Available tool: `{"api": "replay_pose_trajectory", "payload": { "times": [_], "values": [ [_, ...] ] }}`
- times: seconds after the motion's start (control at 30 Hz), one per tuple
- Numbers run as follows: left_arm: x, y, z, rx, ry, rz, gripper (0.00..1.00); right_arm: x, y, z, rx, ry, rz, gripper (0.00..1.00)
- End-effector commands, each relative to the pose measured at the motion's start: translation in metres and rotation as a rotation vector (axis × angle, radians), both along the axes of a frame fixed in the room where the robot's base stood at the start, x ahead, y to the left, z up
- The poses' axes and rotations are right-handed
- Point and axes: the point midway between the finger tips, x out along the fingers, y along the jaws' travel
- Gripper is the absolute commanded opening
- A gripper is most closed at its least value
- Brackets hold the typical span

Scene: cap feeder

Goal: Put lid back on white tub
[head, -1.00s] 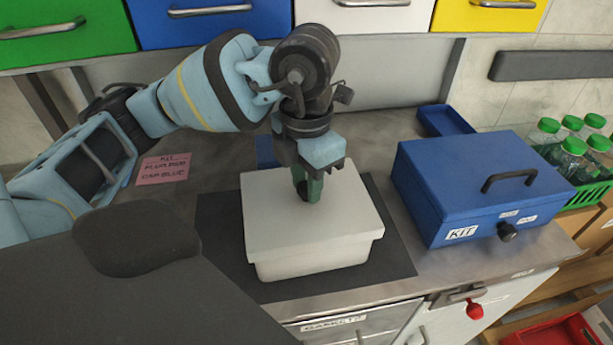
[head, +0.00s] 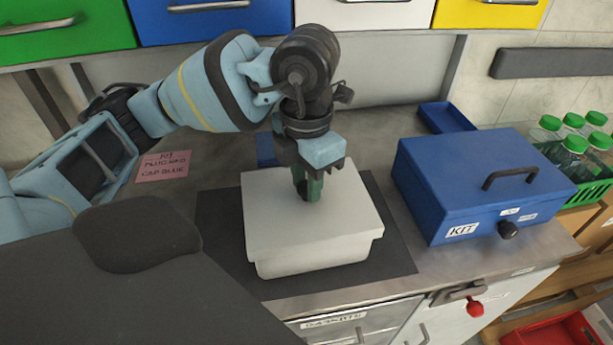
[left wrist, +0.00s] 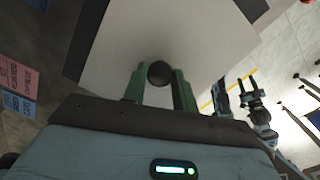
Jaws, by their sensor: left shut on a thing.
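The white tub (head: 315,262) stands on a dark mat (head: 223,240) on the counter. The white lid (head: 340,215) lies over the tub's top, and it fills much of the left wrist view (left wrist: 160,35). The lid's round dark knob (left wrist: 160,73) sits between my left gripper's green fingers. My left gripper (head: 307,190) points straight down over the middle of the lid and is shut on the knob. The tub's inside is hidden by the lid. My right gripper is not in the head view; an arm at the right of the left wrist view is too small to read.
A blue KIT box (head: 470,185) with a black handle stands close to the right of the mat. A small blue tray (head: 447,118) is behind it. Green-capped bottles (head: 575,145) stand at far right. Coloured drawers (head: 215,22) overhang the back. A pink note (head: 163,165) lies at left.

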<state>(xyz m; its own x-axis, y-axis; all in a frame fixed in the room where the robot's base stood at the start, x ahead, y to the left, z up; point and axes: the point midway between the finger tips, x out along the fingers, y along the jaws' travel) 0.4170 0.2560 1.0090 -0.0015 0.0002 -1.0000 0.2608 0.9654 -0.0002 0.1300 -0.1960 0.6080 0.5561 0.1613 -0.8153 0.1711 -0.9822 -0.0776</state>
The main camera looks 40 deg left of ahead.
Motion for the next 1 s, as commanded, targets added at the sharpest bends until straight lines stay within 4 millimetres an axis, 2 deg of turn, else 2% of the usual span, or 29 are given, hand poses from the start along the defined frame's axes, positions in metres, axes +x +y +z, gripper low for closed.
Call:
{"api": "replay_pose_trajectory", "payload": {
  "times": [0.17,0.2,0.37,0.57,0.73,1.0],
  "values": [
    [0.0001,-0.0001,0.0004,0.000,-0.001,0.000,0.04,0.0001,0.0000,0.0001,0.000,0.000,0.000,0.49],
    [0.0001,-0.0001,0.0004,0.000,-0.001,0.000,0.32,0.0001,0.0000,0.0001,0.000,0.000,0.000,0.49],
    [0.0001,0.0000,0.0004,0.000,-0.001,0.000,0.53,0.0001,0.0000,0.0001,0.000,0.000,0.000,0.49],
    [0.0001,0.0000,0.0003,0.000,-0.001,0.000,0.53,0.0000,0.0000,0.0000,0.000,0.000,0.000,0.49],
    [0.0001,0.0000,0.0002,0.000,0.000,0.000,0.75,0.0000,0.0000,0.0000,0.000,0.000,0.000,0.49],
    [0.0001,0.0000,0.0004,0.000,-0.001,0.000,0.75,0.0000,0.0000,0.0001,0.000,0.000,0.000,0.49]
  ]
}}
